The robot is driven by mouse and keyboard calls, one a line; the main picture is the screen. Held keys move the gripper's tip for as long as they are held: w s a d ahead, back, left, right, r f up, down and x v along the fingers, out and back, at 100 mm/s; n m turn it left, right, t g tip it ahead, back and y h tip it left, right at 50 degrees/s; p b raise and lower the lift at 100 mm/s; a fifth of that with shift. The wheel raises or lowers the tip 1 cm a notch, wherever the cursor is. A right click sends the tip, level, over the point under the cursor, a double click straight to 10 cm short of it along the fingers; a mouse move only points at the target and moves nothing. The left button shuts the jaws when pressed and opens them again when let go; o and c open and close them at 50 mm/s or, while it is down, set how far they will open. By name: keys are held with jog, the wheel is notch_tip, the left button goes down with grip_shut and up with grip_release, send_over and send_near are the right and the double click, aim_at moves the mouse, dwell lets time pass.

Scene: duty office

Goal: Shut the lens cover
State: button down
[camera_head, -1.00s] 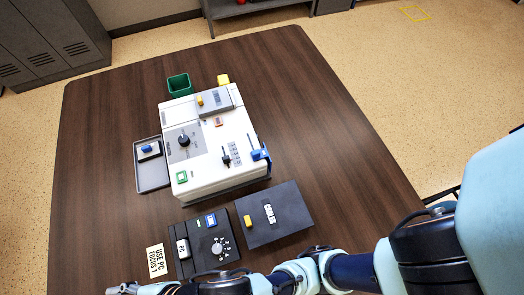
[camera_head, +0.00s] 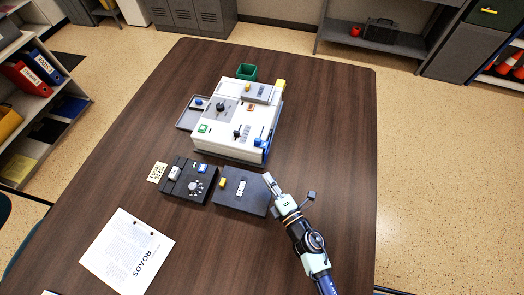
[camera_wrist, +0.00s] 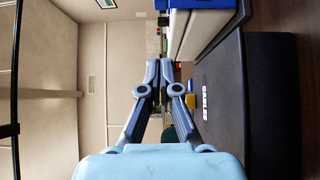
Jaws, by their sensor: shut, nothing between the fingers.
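A white machine (camera_head: 225,140) stands on the table, with a grey panel and black knob on top, sliders and a green button. A grey plate with a yellow tab (camera_head: 260,92) lies at its far end, and a blue part (camera_head: 259,142) sits at its right side. I cannot tell for sure which part is the lens cover. My gripper (camera_head: 267,178) is shut and empty, just right of the dark CABLES box (camera_head: 240,205). In the wrist view the gripper (camera_wrist: 160,72) points past that box (camera_wrist: 225,75), with the white machine (camera_wrist: 192,38) and a blue piece (camera_wrist: 205,3) ahead.
A ROADS paper (camera_head: 128,250) lies front left. The table's right side (camera_head: 335,130) is clear.

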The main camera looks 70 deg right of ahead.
aim_at(259, 153)
jog(key=w+d, duration=0.2)
jog(key=d, duration=0.1)
jog(key=w+d, duration=0.2)
jog(key=d, duration=0.1)
jog(key=w+d, duration=0.2)
jog(key=d, duration=0.1)
jog(key=shift+w+d, duration=0.25)
jog(key=shift+d, duration=0.15)
